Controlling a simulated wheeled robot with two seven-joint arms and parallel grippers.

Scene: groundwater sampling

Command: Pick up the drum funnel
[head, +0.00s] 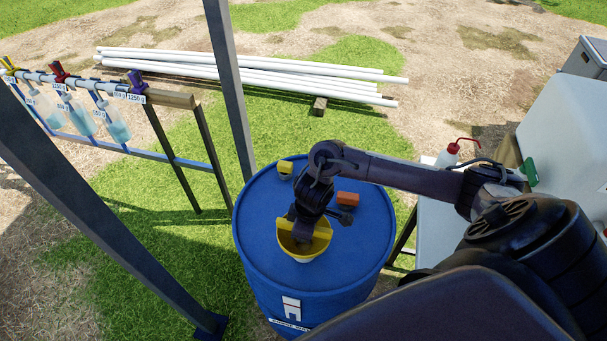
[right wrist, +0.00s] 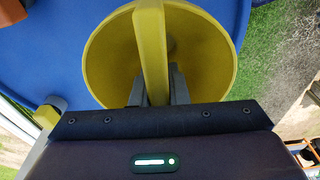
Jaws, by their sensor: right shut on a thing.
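The yellow drum funnel (head: 294,248) is at the near part of the blue drum's top (head: 262,212). Its round bowl also shows in the right wrist view (right wrist: 208,58), with a yellow bar across its middle. My right gripper (head: 303,228) reaches down over the funnel from the right. In the right wrist view the gripper's fingers (right wrist: 158,88) are shut on the yellow bar. My left gripper is not in view.
An orange block (head: 347,198) and a small yellow item (head: 285,169) are on the drum top. Dark posts (head: 231,85) stand left of the drum. A rack with hanging bottles (head: 118,127) is at far left. White pipes (head: 250,70) lie behind.

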